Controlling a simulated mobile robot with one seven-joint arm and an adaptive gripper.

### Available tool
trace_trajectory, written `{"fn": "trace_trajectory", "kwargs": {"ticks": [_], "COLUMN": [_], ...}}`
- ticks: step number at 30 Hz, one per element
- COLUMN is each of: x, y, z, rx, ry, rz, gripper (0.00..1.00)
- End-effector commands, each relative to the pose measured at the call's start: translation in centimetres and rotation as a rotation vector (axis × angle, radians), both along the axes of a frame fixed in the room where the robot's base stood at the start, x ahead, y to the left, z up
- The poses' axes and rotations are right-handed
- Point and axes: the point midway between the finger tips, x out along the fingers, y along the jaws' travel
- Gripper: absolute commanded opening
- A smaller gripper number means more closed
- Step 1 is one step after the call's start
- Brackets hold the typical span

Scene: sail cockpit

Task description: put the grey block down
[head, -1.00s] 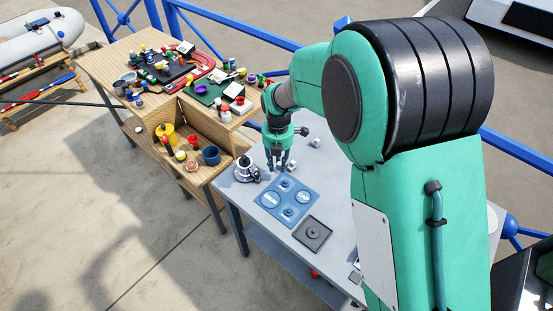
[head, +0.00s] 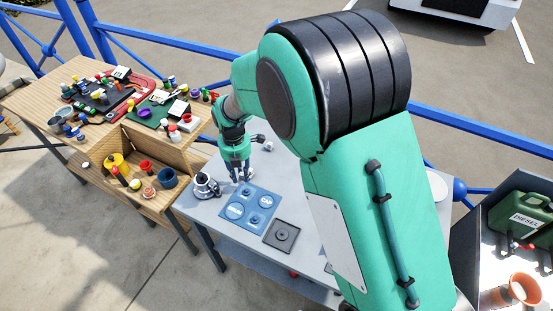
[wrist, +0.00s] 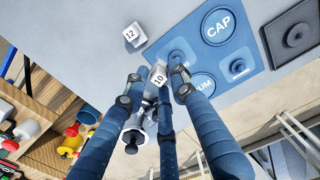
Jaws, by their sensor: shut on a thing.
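My gripper (head: 239,178) points down over the grey table, just behind the blue mat. In the wrist view its fingers (wrist: 158,82) are shut on a small pale grey block (wrist: 158,75) marked 10. The head view is too small to show this block clearly, and I cannot tell whether it touches the table. A second pale block (wrist: 131,35) marked 12 lies loose on the table, apart from the fingers.
The blue mat (head: 266,200) has round marked spots, one reading CAP. A dark square plate (head: 281,236) lies in front of it. A silver winch-like fitting (head: 205,187) stands left of my gripper. A cluttered wooden bench (head: 40,100) is further left.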

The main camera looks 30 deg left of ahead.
Motion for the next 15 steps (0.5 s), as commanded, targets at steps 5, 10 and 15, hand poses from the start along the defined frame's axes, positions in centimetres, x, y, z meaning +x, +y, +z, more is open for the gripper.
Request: {"fn": "trace_trajectory", "kwargs": {"ticks": [5,10,15], "x": [1.9,4.1,6.1], "y": [-2.6,-5.9,-9.7], "z": [0.6,0.7,0.8], "rx": [-0.001,0.0,0.0], "ry": [0.0,-0.001,-0.001], "rz": [-0.038,-0.084,-0.134], "gripper": [0.03,0.03,0.03]}}
